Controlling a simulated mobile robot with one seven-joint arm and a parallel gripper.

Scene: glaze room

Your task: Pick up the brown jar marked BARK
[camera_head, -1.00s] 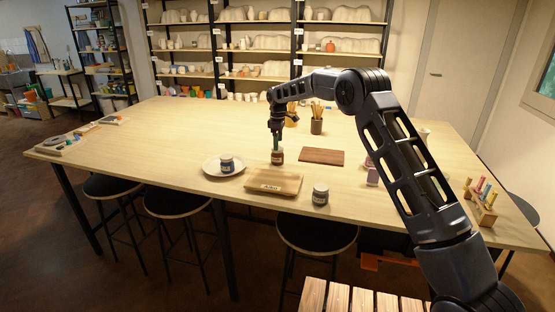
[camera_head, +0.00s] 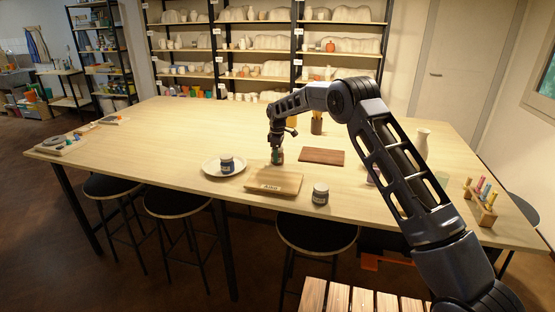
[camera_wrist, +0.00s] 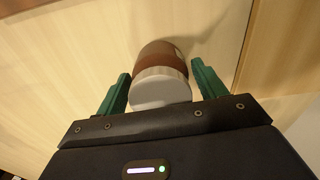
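The brown jar (camera_wrist: 160,57) with a pale lid stands on the table, directly below my gripper in the wrist view. In the head view it is a small brown shape (camera_head: 277,161), mostly covered by the fingers. Its marking cannot be read. My gripper (camera_wrist: 161,72) is open, with one green finger on each side of the jar's lid. I see no clear closing on it. In the head view my gripper (camera_head: 277,149) points down over the jar.
A white plate (camera_head: 210,168) with a blue jar (camera_head: 227,164) is to the left. A wooden board (camera_head: 262,186) lies in front, with a dark-labelled jar (camera_head: 320,194) beside it. A dark brown board (camera_head: 322,156) lies to the right.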

